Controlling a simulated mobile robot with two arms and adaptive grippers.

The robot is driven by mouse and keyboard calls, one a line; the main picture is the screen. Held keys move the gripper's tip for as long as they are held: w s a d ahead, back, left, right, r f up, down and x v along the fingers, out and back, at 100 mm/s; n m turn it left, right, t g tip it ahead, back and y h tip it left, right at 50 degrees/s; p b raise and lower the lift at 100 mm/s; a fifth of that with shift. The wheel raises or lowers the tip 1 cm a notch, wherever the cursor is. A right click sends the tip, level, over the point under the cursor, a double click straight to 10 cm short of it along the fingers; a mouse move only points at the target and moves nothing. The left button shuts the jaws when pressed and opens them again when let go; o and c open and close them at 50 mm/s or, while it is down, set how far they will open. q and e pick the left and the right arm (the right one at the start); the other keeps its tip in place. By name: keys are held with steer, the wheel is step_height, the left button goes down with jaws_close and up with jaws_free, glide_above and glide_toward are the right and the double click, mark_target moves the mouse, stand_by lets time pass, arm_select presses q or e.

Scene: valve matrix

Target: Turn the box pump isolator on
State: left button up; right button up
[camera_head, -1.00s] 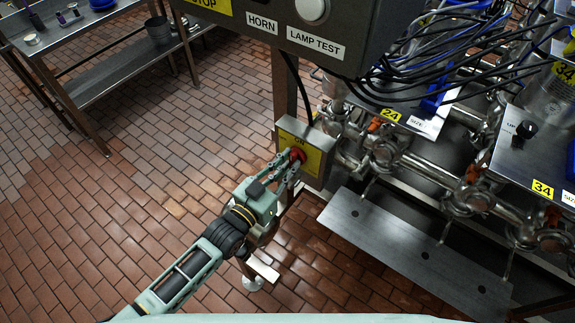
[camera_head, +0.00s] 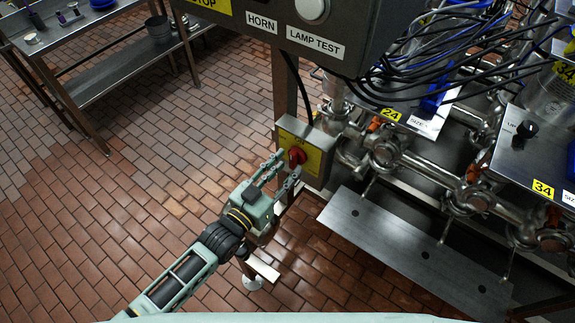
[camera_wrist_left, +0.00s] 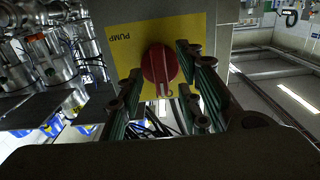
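The box pump isolator is a red rotary knob (camera_head: 296,156) on a yellow plate (camera_head: 315,161) fixed to a grey metal box on a post. In the left wrist view the red knob (camera_wrist_left: 158,66) is near the centre, with inverted PUMP lettering on the plate. In the left wrist view the fingers (camera_wrist_left: 160,92) spread to either side below the knob. I cannot tell the knob's exact setting. My right gripper is out of view.
A dark control box with HORN and LAMP TEST labels (camera_head: 316,42) overhangs the isolator. Pipes and valves (camera_head: 385,152) and a flat metal plate (camera_head: 410,245) lie to the right. A steel table (camera_head: 60,40) stands at upper left. The tiled floor at left is clear.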

arm_select(q)
steer(key=v, duration=1)
steer(key=shift+s+a, duration=0.2)
steer(key=shift+s, duration=0.05)
steer(key=s+a+f+n+g+y+b, duration=0.1)
steer(key=s+a+f+g+y, duration=0.2)
steer(key=f, duration=0.8)
steer(key=s+a+f+n+g+y+b, duration=0.1)
steer(key=s+a+f+y, duration=0.1)
steer(key=a+f, duration=0.65)
steer(key=s+a+f+n+g+y+b, duration=0.1)
steer(key=s+f+g+y, duration=0.15)
steer(key=f, duration=1.15)
steer(key=s+a+f+g+y, duration=0.1)
steer(key=s+f+g, duration=0.1)
steer(key=s+f, duration=0.4)
steer(key=s+a+f+n+g+y+b, duration=0.1)
steer(key=s+f, duration=0.4)
steer(key=s, duration=0.7)
steer(key=s+a+f+n+g+y, duration=0.1)
steer(key=s+f+g, duration=0.3)
steer(key=s, duration=0.6)
step_height(320, 180, down, 3)
steer(key=shift+a+r+b, duration=0.1)
steer(key=shift+a+b, duration=0.2)
steer(key=shift+a, duration=0.15)
steer(key=shift+c, duration=0.5)
